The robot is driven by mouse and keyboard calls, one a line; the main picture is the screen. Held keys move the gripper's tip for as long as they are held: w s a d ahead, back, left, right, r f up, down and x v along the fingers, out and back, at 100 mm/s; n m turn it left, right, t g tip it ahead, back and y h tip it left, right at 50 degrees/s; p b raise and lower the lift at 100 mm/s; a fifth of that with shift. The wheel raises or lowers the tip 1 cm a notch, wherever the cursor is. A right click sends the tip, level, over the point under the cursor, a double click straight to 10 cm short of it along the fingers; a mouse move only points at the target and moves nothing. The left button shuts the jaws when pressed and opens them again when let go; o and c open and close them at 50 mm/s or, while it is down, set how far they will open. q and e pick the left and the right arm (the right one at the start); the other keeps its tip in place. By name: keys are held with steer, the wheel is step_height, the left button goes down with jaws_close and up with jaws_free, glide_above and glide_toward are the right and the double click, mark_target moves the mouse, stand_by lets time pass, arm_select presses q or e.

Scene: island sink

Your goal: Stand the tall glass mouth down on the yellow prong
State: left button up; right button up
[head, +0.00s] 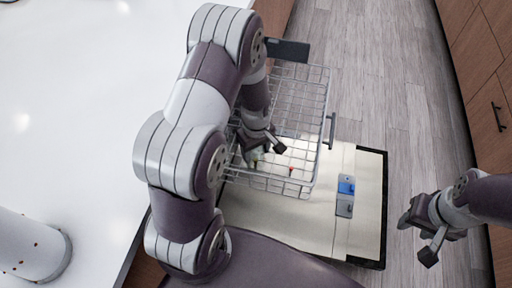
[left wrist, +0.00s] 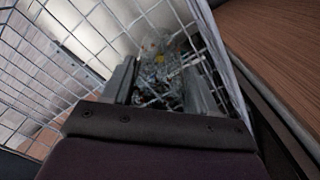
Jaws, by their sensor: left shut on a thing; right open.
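The tall clear glass (left wrist: 178,46) is between the fingers of my left gripper (left wrist: 160,80) in the left wrist view. My left gripper is shut on it, down inside the wire rack. In the head view my left gripper (head: 262,150) hides most of the glass (head: 252,159). A small yellow spot, likely the yellow prong (left wrist: 159,58), shows at or through the glass in the left wrist view. I cannot tell whether the glass touches it. My right gripper (head: 425,232) is open and empty at the right, away from the rack.
The wire rack (head: 322,100) has tall mesh walls close around my left gripper. A red prong tip (head: 291,170) shows in it. The open dishwasher door (head: 362,225) lies below, with a blue-lidded dispenser (head: 346,186). A white counter (head: 70,120) is at left; wood floor (head: 400,80) is clear.

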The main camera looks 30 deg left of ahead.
arm_select(q)
steer(key=shift+f, duration=0.25)
stand_by(0.4)
steer(key=o, duration=1.3)
steer(key=shift+c, duration=0.2)
step_height(320, 180, up, 13)
steer(key=p, duration=0.3)
steer(key=shift+f, duration=0.15)
